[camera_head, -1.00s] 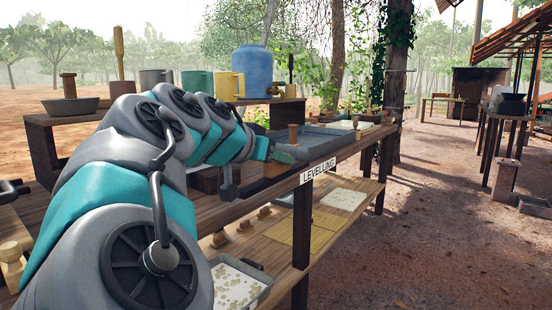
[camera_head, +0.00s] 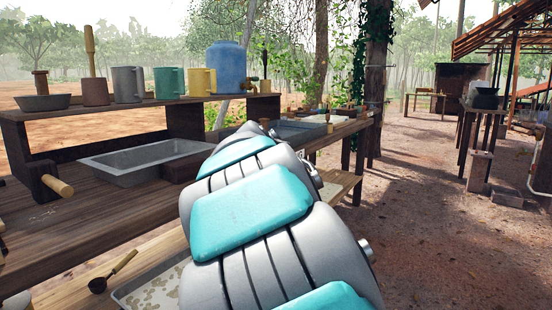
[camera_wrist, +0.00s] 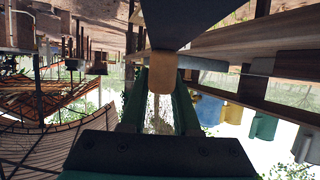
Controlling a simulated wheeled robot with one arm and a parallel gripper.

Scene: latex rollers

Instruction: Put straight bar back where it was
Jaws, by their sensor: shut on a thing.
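My gripper (camera_wrist: 160,95) shows in the wrist view with its two teal fingers closed on a tan wooden handle (camera_wrist: 162,72). A dark, wide piece (camera_wrist: 180,18) joins that handle at the top of the view; I take it to be the straight bar, but its full shape is cut off. In the head view my own arm hides the gripper and most of what it holds.
The wooden bench holds a grey basin (camera_head: 145,165) and a dark block with a wooden handle (camera_head: 57,186). Mugs, including a yellow mug (camera_head: 202,83), and a blue barrel (camera_head: 225,68) stand on the raised shelf. A ladle (camera_head: 113,271) is low at left. The dirt ground at right has open space.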

